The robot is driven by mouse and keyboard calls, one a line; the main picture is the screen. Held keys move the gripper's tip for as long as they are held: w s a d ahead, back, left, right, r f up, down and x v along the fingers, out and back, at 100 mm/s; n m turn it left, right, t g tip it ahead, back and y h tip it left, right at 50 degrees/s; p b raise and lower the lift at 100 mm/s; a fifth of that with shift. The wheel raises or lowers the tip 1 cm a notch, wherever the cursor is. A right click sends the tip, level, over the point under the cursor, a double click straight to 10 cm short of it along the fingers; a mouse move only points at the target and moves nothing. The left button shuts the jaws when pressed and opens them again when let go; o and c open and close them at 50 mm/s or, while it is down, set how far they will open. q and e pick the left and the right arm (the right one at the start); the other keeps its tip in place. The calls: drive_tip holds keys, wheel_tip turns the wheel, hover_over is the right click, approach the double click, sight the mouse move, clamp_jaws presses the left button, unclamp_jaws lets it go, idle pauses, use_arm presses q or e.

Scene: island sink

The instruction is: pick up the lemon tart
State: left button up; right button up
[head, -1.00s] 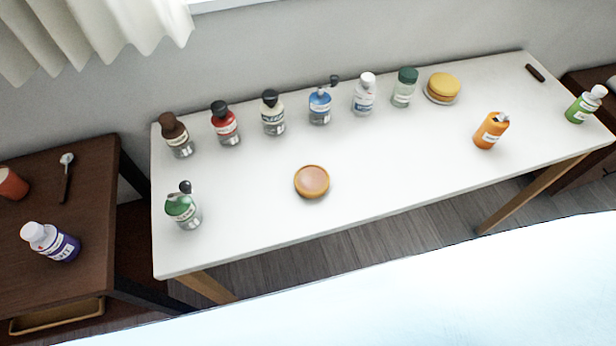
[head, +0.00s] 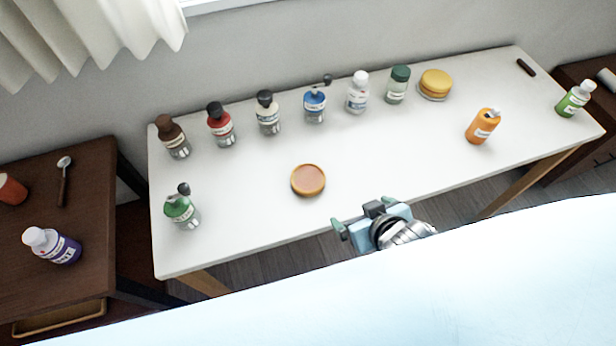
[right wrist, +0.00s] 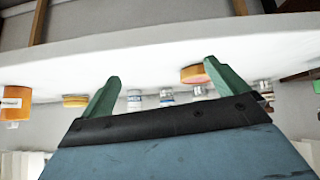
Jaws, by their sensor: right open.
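The lemon tart (head: 308,180), a round tan crust with a pinkish-orange top, lies flat on the white table near its front middle. In the right wrist view, which looks upside down, the tart (right wrist: 193,75) shows beside one green fingertip, partly covered by it. My right gripper (head: 360,215) is at the table's front edge, to the right of and nearer than the tart. Its two green fingers (right wrist: 162,72) are apart with nothing held between them. My left gripper is not in view.
Several bottles line the back of the white table (head: 250,215). A green-topped bottle (head: 182,210) stands left of the tart. An orange bottle (head: 482,126) and a yellow round item (head: 436,84) are to the right. The surface around the tart is clear.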

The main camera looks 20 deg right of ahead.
sight(308, 178)
drive_tip(key=a+r+t, duration=0.1)
drive_tip(key=w+a+t+y, duration=0.1)
drive_tip(key=a, duration=0.1)
drive_tip(key=a+r+n+t+y, duration=0.1)
drive_tip(key=a, duration=0.1)
drive_tip(key=shift+w+r, duration=0.35)
drive_tip(key=shift+w+a+y, duration=0.15)
drive_tip(key=shift+a+y, duration=0.05)
drive_tip(key=shift+y, duration=0.1)
drive_tip(key=x, duration=0.4)
drive_tip(key=b+x, duration=0.1)
drive_tip(key=x, duration=0.8)
drive_tip(key=shift+w+r+b, duration=0.25)
drive_tip(key=shift+r+b, duration=0.05)
drive_tip(key=shift+r, duration=0.1)
drive_tip(key=c, duration=1.1)
